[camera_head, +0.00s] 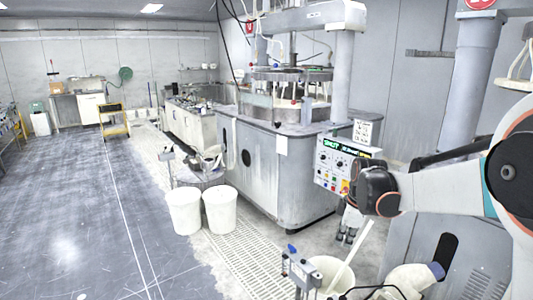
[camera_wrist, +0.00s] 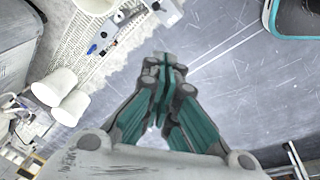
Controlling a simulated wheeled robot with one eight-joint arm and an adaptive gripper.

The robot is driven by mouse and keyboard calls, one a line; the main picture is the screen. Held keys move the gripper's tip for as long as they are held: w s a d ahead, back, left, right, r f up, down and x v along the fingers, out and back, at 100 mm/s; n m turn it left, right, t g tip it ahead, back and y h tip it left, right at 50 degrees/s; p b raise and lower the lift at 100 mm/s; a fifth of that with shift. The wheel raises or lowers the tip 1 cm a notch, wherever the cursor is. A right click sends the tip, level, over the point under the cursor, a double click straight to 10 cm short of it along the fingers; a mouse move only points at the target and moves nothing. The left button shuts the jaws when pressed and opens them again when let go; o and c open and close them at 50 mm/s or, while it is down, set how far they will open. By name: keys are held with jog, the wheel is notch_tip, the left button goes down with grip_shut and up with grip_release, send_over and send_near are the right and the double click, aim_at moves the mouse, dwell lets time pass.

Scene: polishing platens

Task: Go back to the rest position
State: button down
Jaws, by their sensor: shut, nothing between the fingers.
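My gripper (camera_head: 349,222) hangs below my wrist at the right of the head view, in front of the control panel (camera_head: 343,165) of the polishing machine. In the wrist view my gripper (camera_wrist: 163,64) points away from the camera with its fingers together. The fingers are shut and nothing is between them. Floor and white buckets show beyond the fingertips.
The grey polishing machine (camera_head: 270,170) stands in the middle. Two white buckets (camera_head: 203,210) stand on the floor left of it. A white tub (camera_head: 332,272) stands at the bottom right. A yellow cart (camera_head: 113,120) is far back. The left floor (camera_head: 70,200) is open.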

jog(key=s+a+r+m+t, duration=0.1)
jog(key=s+r+m, duration=0.3)
jog(key=s, duration=0.4)
jog(key=s+a+r+m+t, duration=0.1)
jog(key=s+r+m, duration=0.2)
jog(key=s+r, duration=0.35)
jog(key=s+f+m+t, duration=0.1)
jog(key=s+f+m, duration=0.1)
jog(key=s, duration=0.5)
jog(key=s+f+m+t, duration=0.1)
jog(key=s+f+m, duration=0.1)
jog(key=s+m, duration=0.3)
jog(key=s+a, duration=0.1)
jog(key=s, duration=0.2)
jog(key=shift+s+f+t+h, duration=0.3)
jog(key=shift+t+h, duration=0.1)
jog(key=shift+d, duration=0.15)
